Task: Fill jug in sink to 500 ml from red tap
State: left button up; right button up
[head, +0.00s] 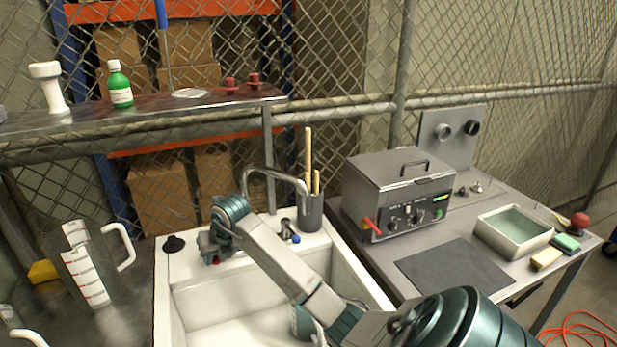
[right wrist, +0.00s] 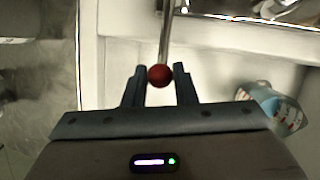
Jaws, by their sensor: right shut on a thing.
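A clear jug with bluish contents and red marks (right wrist: 278,108) is in the sink. It also shows in the head view (head: 301,322), mostly hidden behind my right arm. Its level cannot be read. My left gripper is out of view.
Another clear jug with red marks (head: 88,278) stands on the left counter. A dark cup with sticks (head: 311,213) is behind the sink. A metal bath unit (head: 392,195) and a tray (head: 512,240) are on the right table. A black stopper (head: 174,244) is at the sink's left corner.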

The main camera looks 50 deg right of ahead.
jog(key=shift+d, duration=0.2)
jog(key=o, duration=0.7)
jog(key=shift+s, duration=0.1)
jog(key=o, duration=0.4)
jog(key=shift+d+f, duration=0.1)
jog(key=shift+d, duration=0.05)
jog(key=shift+c, duration=0.2)
jog(key=shift+s+r, duration=0.15)
jog(key=shift+r, duration=0.25)
jog(key=w+r+p+v, duration=0.1)
jog(key=w+v, duration=0.1)
jog(key=v, duration=1.3)
jog(key=shift+r+p, duration=0.2)
jog(key=shift+p, duration=0.15)
